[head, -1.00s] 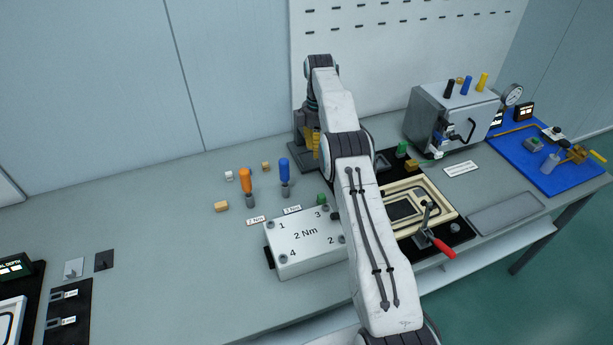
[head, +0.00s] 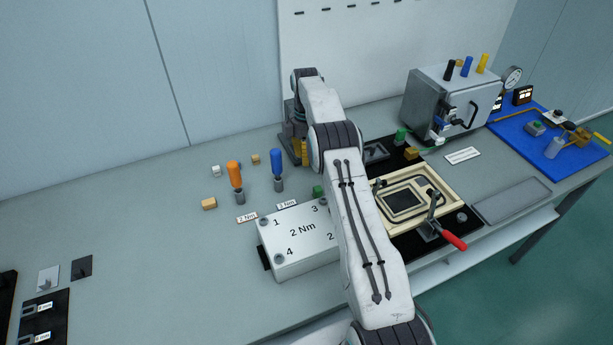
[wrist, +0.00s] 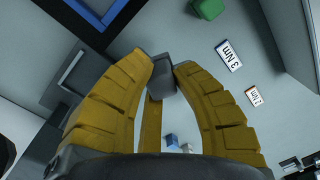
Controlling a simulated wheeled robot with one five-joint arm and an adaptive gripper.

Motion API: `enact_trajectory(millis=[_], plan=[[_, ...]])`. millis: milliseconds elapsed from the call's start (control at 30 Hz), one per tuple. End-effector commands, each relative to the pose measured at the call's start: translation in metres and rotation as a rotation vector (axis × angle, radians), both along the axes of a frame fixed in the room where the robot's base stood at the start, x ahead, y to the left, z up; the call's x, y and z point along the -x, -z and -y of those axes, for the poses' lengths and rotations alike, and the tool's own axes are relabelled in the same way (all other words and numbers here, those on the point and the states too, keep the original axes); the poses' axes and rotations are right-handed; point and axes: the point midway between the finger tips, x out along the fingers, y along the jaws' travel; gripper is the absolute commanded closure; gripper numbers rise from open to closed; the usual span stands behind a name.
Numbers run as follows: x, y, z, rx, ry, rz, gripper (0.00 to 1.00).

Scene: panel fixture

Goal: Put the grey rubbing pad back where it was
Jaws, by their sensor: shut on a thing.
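A grey block, which looks like the rubbing pad (wrist: 160,70), sits between the yellow fingertips in the wrist view. My gripper (wrist: 165,72) is shut on it. In the head view the yellow fingers of my gripper (head: 304,152) point down near the back of the bench, right of the blue screwdriver (head: 279,168). My arm hides the pad there. Whether the pad touches the bench I cannot tell.
The orange screwdriver (head: 236,175) and small blocks stand left of my gripper. The 2 Nm box (head: 290,250) lies in front. The cream frame (head: 450,198) with its red-handled clamp (head: 453,241) is to the right. A green block (wrist: 209,8) shows in the wrist view.

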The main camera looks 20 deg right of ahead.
Motion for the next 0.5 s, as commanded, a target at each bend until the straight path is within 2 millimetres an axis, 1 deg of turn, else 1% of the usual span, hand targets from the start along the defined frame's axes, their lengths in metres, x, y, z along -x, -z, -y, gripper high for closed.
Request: enact_trajectory(millis=[33,133,400,500], plan=[[0.001,0.007,0.000,0.000,0.000,-0.002,1.00],[0.000,0.016,0.000,0.000,0.000,0.000,1.00],[0.000,0.026,0.000,0.000,0.000,0.000,1.00],[0.000,0.033,0.000,-0.001,0.000,-0.002,1.00]])
